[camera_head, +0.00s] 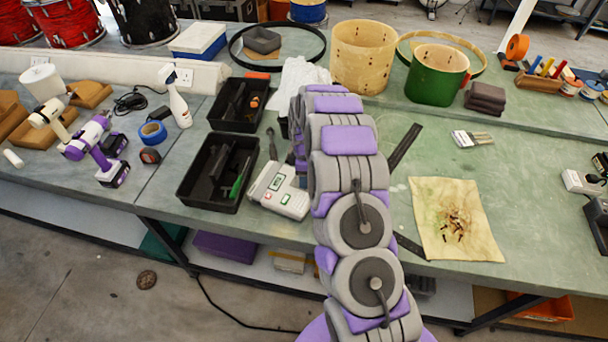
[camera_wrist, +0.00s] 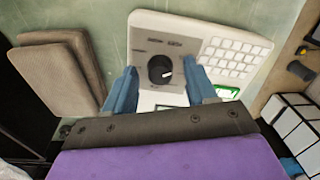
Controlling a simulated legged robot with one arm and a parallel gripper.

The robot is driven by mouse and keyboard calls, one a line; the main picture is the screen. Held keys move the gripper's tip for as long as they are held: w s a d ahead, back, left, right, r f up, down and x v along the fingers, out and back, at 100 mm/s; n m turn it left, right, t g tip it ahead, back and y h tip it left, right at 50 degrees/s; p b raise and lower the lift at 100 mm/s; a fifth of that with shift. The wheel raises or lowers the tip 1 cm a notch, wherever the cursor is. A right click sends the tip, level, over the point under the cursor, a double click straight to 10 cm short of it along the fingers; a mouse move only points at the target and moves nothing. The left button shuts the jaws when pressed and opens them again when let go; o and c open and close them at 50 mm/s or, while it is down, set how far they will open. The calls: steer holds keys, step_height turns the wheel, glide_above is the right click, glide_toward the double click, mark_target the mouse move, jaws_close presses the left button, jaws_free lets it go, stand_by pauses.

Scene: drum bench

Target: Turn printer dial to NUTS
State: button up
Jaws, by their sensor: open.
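The printer (camera_wrist: 148,32) shows in the wrist view as a pale grey panel joined to a white keyboard part. Its dial (camera_wrist: 159,68) is a round black knob with a white mark near its lower right side. Small dark labels stand above the dial, too small to read. My gripper (camera_wrist: 161,84) is open, with one blue finger on each side of the dial. I cannot tell whether the fingers touch it. In the head view my arm hides the gripper. A white device (camera_head: 281,191) with small coloured screens lies left of my arm there; I cannot tell whether it is the printer.
Two brown pads (camera_wrist: 58,75) lie left of the printer in the wrist view. A green-edged screen (camera_wrist: 227,92) sits near the right finger. In the head view, black trays (camera_head: 207,199) stand left of my arm and a stained cloth (camera_head: 425,205) lies right.

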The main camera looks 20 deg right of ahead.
steer(key=shift+r, duration=0.15)
step_height(320, 180, up, 17)
steer(key=p, duration=0.1)
stand_by(0.7)
steer(key=s+a+r+m+b, duration=0.1)
steer(key=s+a+r+m, duration=0.15)
steer(key=s, duration=0.45)
steer(key=s+a+r+m+g, duration=0.1)
steer(key=s+a+r+m, duration=0.1)
steer(key=s+r, duration=0.35)
steer(key=s+a+r+m+b, duration=0.1)
steer(key=s+a+r+m, duration=0.1)
steer(key=s, duration=0.7)
steer(key=s+f+m+b, duration=0.1)
steer(key=s+m, duration=0.6)
steer(key=s, duration=1.6)
steer(key=shift+s+f+g, duration=0.15)
steer(key=shift+s+g, duration=0.2)
steer(key=shift+g, duration=0.05)
